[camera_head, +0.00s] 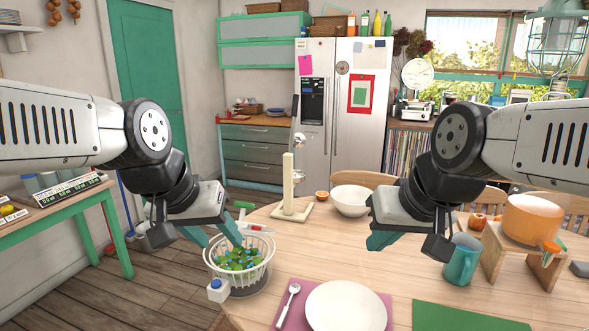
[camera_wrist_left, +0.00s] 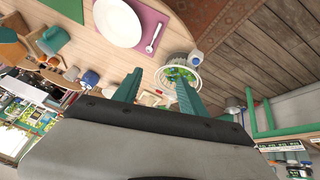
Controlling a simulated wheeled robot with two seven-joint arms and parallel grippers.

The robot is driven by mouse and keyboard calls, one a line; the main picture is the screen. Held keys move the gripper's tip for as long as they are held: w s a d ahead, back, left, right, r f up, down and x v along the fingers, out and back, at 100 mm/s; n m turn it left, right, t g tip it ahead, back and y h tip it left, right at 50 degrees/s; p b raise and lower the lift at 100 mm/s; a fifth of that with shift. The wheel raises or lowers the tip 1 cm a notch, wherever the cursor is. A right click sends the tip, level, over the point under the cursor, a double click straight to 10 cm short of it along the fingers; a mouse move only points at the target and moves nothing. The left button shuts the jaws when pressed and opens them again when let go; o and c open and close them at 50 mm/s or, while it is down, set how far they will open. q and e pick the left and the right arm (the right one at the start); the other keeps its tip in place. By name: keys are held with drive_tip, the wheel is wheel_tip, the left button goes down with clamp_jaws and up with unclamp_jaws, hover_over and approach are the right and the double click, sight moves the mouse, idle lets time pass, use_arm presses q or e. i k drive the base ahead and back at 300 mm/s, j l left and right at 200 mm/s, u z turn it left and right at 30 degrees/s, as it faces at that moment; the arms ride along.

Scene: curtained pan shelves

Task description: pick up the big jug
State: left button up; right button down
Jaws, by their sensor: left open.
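A teal jug (camera_head: 463,259) with a handle stands upright on the right part of the wooden table, left of the orange pot. What looks like the same jug shows at the left of the left wrist view (camera_wrist_left: 53,40). My left gripper (camera_head: 220,242) is open and empty, near the white basket and far left of the jug; its two teal fingers also show in the left wrist view (camera_wrist_left: 158,78). My right gripper (camera_head: 385,239) hangs over the table left of the jug. Its arm passes close above the jug, and only one teal finger shows clearly.
A white basket (camera_head: 262,270) with green contents stands at the table's left edge. A white plate (camera_head: 345,306) with a spoon, a white bowl (camera_head: 350,200) and a wooden stand (camera_head: 288,190) are on the table. An orange pot (camera_head: 535,219) sits on a wooden riser. The table's centre is clear.

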sight(460, 271)
drive_tip(key=z, duration=1.35)
